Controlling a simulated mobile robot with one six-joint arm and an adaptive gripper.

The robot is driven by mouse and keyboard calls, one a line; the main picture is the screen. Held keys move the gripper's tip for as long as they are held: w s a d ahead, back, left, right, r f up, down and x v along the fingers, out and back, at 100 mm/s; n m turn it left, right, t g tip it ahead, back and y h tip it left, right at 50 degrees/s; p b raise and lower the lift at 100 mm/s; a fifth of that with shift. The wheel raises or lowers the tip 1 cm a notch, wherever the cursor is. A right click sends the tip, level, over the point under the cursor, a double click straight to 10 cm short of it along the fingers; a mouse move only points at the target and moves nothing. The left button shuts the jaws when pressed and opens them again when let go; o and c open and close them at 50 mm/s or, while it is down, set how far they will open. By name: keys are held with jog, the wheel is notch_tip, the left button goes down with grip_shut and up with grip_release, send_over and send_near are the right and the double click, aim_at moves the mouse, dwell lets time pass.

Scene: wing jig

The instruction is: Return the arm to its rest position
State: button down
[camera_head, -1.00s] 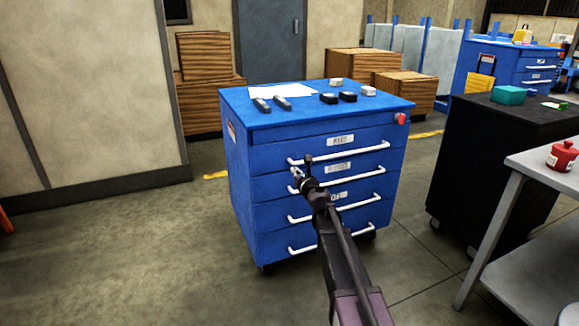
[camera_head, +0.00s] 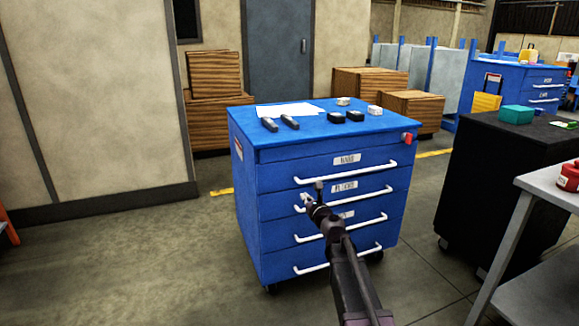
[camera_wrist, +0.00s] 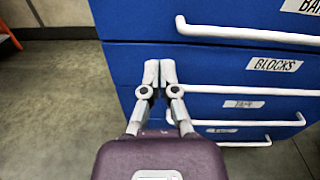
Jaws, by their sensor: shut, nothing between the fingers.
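My gripper (camera_head: 307,197) is at the end of my arm, in front of the blue drawer cabinet (camera_head: 245,214). In the wrist view my gripper (camera_wrist: 160,70) has its fingertips together with nothing between them. The fingers overlap the left part of the cabinet front (camera_wrist: 130,60) in that view, near the left ends of the drawer handles. I cannot tell whether they touch it. All the cabinet drawers look closed. The drawer labelled BLOCKS (camera_wrist: 274,65) shows to the right of the fingers.
On the cabinet top lie white paper (camera_head: 288,109), two dark tools (camera_head: 279,124) and several small black and white blocks (camera_head: 355,116). A black cabinet (camera_head: 490,180) and a grey table (camera_head: 550,180) stand at right. Open floor (camera_head: 120,260) lies at left.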

jog(key=s+a+f+n+g+y, duration=0.1)
jog(key=s+a+f+n+g, duration=0.1)
jog(key=s+f+n+g, duration=0.6)
jog(key=s+a+f+n+g, duration=0.2)
jog(key=s+f+n, duration=0.1)
jog(key=s+n, duration=0.85)
jog(key=s+d+f+n+g+h, duration=0.35)
jog(key=s+d+n, duration=0.2)
jog(key=s, duration=0.25)
jog(key=s+d+f+n+g+h, duration=0.3)
jog(key=s+d+n+h, duration=0.15)
jog(key=s+n, duration=0.2)
notch_tip(320, 180, up, 38)
jog(key=y+p, duration=0.1)
jog(key=p, duration=3.8)
jog(key=shift+s+d, duration=0.2)
jog(key=shift+d, duration=0.15)
